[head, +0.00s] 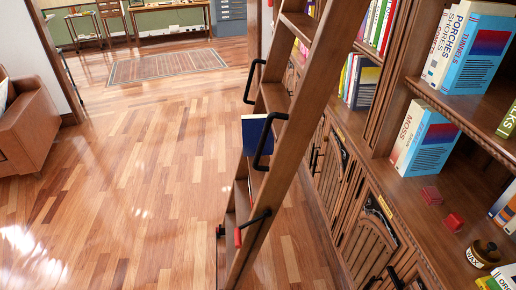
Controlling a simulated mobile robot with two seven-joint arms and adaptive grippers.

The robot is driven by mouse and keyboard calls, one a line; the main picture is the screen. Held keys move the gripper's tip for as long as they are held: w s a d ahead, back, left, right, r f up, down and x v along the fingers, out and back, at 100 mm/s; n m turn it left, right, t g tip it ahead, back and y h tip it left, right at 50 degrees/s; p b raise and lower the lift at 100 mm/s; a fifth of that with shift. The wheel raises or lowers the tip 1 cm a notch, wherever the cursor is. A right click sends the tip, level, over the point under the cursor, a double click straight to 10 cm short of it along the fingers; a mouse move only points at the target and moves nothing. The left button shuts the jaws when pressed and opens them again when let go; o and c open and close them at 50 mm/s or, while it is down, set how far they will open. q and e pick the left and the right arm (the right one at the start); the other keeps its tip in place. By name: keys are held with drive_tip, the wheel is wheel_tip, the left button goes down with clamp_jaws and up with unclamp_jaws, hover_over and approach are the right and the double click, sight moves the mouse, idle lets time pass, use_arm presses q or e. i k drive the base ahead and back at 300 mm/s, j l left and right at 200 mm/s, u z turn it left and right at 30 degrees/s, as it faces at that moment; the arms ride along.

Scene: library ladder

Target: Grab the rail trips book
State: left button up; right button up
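I cannot read the title "rail trips" on any book. On the bookcase, a light blue book (427,145) stands at the end of a row on the middle shelf. Neither of my grippers is in view.
The ladder leans in front of the bookcase (398,90). Red blocks (431,196) and a dark jar (484,254) stand on the ledge. A brown armchair (27,125) is at left and a rug (167,66) at the back. The wooden floor (140,190) between is clear.

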sight(253, 125)
drive_tip(key=k+z, duration=0.1)
drive_tip(key=z, duration=0.75)
drive_tip(key=k+l+z, duration=0.1)
drive_tip(key=z, duration=0.3)
drive_tip(key=j+z, duration=0.25)
drive_tip(key=z, duration=0.15)
drive_tip(key=j+z, duration=0.2)
drive_tip(key=z, duration=0.15)
drive_tip(key=j+z, duration=0.2)
drive_tip(key=z, duration=0.2)
drive_tip(key=k+j+z, duration=0.15)
drive_tip(key=z, duration=0.25)
drive_tip(key=k+j, duration=0.2)
drive_tip(key=j, duration=0.15)
drive_tip(key=k+j, duration=0.2)
drive_tip(key=j, duration=0.2)
drive_tip(key=k+j, duration=0.2)
drive_tip(key=j, duration=0.15)
drive_tip(key=k+j, duration=0.15)
drive_tip(key=j, duration=0.2)
drive_tip(key=k+j, duration=0.2)
drive_tip(key=j, duration=0.2)
drive_tip(key=k+j, duration=0.2)
drive_tip(key=j, duration=0.15)
